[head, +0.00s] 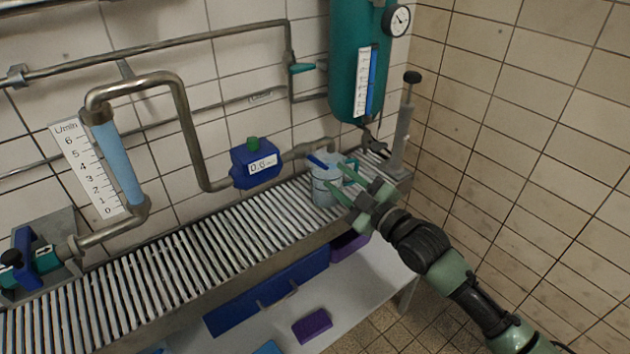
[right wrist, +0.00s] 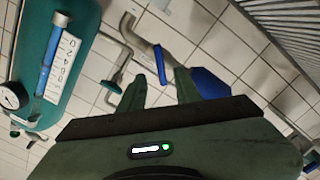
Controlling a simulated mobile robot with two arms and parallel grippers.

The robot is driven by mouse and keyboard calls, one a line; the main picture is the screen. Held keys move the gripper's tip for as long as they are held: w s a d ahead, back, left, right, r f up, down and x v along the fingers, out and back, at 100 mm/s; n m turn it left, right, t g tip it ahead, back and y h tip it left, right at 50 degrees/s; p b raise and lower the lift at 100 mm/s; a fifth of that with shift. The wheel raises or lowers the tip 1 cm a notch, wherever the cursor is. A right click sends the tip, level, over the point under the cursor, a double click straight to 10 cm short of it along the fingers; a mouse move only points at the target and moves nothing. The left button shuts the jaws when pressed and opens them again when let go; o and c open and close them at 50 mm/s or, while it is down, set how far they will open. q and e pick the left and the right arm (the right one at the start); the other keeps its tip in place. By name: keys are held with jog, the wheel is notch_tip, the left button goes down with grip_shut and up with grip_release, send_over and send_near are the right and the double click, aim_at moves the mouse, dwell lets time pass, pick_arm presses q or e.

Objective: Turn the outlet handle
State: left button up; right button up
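The outlet handle looks to be the slim blue lever (head: 317,161) on the pipe end above the clear jug (head: 322,190). In the right wrist view the blue lever (right wrist: 160,64) stands beside the curved grey outlet pipe (right wrist: 146,44), between and beyond my fingertips. My right gripper (head: 338,180) reaches in from the right, in front of the jug's right side; its green fingers are apart. In the right wrist view my right gripper (right wrist: 160,80) is open with nothing between its fingers. Contact with the lever does not show. My left gripper is not in view.
A teal tank (head: 352,60) with a gauge (head: 397,21) hangs above the jug. A blue meter box (head: 256,163) sits left of it. A slatted rack (head: 215,240) runs below. A grey upright cylinder (head: 402,135) with a black knob stands right. A teal lever (head: 302,68) is higher up.

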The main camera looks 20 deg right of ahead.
aim_at(320, 165)
jog(key=x, duration=0.7)
jog(key=shift+w+a+p, duration=0.2)
jog(key=shift+w+p, duration=0.1)
jog(key=shift+p, duration=0.1)
grip_shut()
